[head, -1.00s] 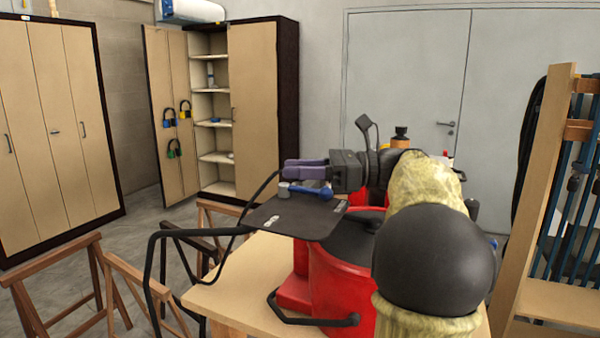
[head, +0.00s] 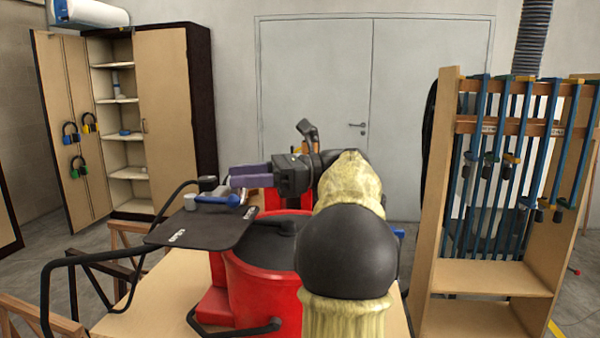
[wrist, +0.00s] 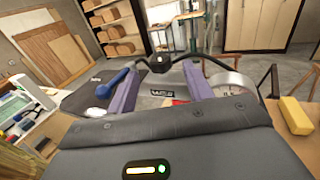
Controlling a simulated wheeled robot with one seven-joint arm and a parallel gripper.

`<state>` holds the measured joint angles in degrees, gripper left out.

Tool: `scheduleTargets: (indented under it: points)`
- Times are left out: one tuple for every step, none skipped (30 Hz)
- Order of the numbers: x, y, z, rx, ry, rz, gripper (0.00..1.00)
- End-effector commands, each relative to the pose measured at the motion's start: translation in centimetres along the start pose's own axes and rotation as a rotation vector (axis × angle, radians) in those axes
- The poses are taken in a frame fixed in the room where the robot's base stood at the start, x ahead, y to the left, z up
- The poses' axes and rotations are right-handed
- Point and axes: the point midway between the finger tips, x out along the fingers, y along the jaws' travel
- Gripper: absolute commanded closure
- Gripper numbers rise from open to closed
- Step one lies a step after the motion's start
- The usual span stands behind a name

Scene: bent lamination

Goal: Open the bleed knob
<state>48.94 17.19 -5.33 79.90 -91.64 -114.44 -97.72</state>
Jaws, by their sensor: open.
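A round black knob (wrist: 160,63) sits on a black tube, centred just beyond my open fingers in the wrist view; it looks like the bleed knob. In the head view this dark knob (head: 208,183) shows just left of my fingertips. My gripper (head: 232,175) has two purple fingers, apart and empty; they flank the knob's line in the wrist view (wrist: 160,86). A blue handle (head: 220,199) lies just below the fingers, and left of them in the wrist view. The red pot (head: 262,285) with a dark lid stands below. Contact with the knob is not visible.
A black plate (head: 190,230) lies under the knob area. A round gauge (wrist: 236,84) is close to the right finger. A black tubular handle (head: 60,262) curves around the left side. A yellow block (wrist: 295,115) lies on the bench. A clamp rack (head: 500,270) stands right.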

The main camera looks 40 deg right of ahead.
Motion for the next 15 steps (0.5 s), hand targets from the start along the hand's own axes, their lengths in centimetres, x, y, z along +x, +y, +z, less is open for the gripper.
scheduleTargets:
  points:
    - [-0.6, 0.0, 0.0, 0.0, 0.0, -0.003, 0.49]
    - [-0.8, 0.0, 0.0, 0.0, 0.0, -0.003, 0.49]
    - [-1.1, 0.0, 0.0, 0.0, -0.001, -0.003, 0.49]
    - [-1.4, 0.0, 0.0, 0.0, -0.001, -0.003, 0.49]
    - [-1.7, 0.0, 0.0, 0.0, -0.001, -0.003, 0.49]
    - [-2.0, 0.0, 0.0, 0.0, -0.001, -0.003, 0.49]
    - [-2.3, 0.0, 0.1, -0.001, -0.001, -0.004, 0.49]
    - [-2.5, 0.1, 0.1, -0.001, -0.001, -0.003, 0.49]
    - [-2.8, 0.0, 0.1, 0.0, 0.0, -0.003, 0.49]
    - [-3.0, 0.0, 0.0, 0.0, -0.001, -0.002, 0.49]
    - [-3.3, 0.0, 0.0, 0.001, -0.001, -0.002, 0.49]
    - [-3.6, -0.1, 0.0, 0.001, -0.001, -0.002, 0.49]
    - [-3.8, -0.1, 0.0, 0.001, -0.001, -0.003, 0.49]
    - [-4.1, -0.1, 0.0, 0.001, 0.0, -0.002, 0.49]
    - [-4.4, 0.0, 0.0, 0.0, -0.001, -0.003, 0.49]
